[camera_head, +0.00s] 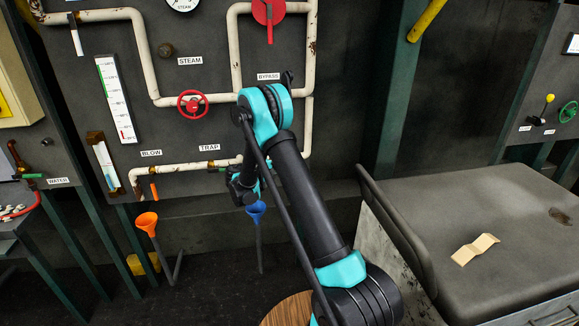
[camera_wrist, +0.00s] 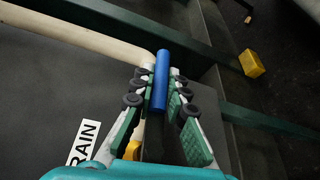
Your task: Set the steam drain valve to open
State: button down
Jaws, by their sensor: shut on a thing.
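The steam drain valve's blue handle (camera_wrist: 161,82) shows in the wrist view, at the end of a cream pipe (camera_wrist: 85,35). My gripper (camera_wrist: 162,76) has its green-padded fingers on both sides of the handle and is shut on it. A white label (camera_wrist: 84,142) reading "RAIN", its first letter cut off, lies at the lower left. In the head view my gripper (camera_head: 243,186) is at the panel, right of the TRAP label, and my arm hides the handle. I cannot tell whether the valve is open or closed.
The red bypass valve (camera_head: 269,12) and a red handwheel (camera_head: 192,104) sit higher on the pipes.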

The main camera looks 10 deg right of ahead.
dwell(0.5)
jog(key=c, duration=1.5)
grip_release()
jog(key=shift+a, duration=0.1)
jog(key=f+v, duration=0.1)
jog(key=v, duration=1)
jog(key=shift+a+r, duration=0.35)
jog(key=shift+r, duration=0.15)
jog(key=shift+s, duration=0.15)
